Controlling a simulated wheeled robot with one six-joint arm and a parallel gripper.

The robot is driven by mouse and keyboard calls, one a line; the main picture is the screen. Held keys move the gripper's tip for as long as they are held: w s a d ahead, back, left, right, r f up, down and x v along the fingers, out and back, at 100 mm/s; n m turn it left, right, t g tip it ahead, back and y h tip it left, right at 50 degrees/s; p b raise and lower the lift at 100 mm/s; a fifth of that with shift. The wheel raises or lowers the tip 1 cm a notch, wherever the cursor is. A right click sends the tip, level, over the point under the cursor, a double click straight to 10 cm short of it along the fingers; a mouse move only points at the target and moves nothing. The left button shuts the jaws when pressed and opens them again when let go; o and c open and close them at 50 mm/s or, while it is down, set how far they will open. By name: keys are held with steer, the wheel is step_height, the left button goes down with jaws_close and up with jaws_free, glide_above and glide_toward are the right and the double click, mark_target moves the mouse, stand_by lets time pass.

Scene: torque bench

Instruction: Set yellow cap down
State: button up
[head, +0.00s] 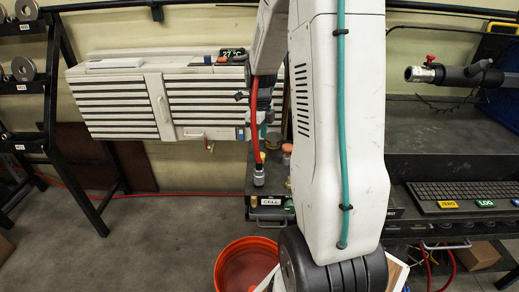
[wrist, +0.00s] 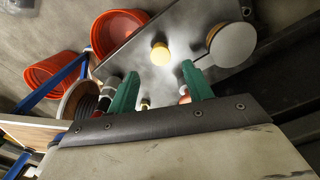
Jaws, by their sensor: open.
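My gripper (wrist: 160,70) is open in the wrist view, with its two green fingers spread apart and nothing held between them. The yellow cap (wrist: 160,53) shows just beyond the fingertips, roughly midway between them in the picture. It appears to stand on a grey metal bench top (wrist: 150,28); I cannot tell the exact gap from the fingers. In the head view my arm covers much of the bench, and only a bit of a green finger shows beside it. The yellow cap cannot be made out surely there.
A larger pale round disc (wrist: 232,43) lies right of the cap. Small red and dark fittings (wrist: 104,99) stand near the left finger. Orange buckets (wrist: 55,70) are at left; one bucket (head: 243,262) is on the floor. A keyboard (head: 462,192) lies at right.

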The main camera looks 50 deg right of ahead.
mark_target(260, 154)
steer(key=s+a+r+n, duration=0.3)
steer(key=a+r+n, duration=0.4)
steer(key=a, duration=0.1)
steer(key=s+a+r+n, duration=0.3)
steer(key=a+r+n, duration=0.4)
steer(key=a, duration=0.1)
steer(key=s+a+r+n, duration=0.1)
steer(key=s+a+n, duration=0.4)
steer(key=s+n, duration=0.2)
steer(key=s+a+r+n+t, duration=0.1)
steer(key=s+a+n, duration=0.5)
steer(key=n, duration=0.5)
steer(key=shift+s+a, duration=0.25)
steer(key=shift+s, duration=0.8)
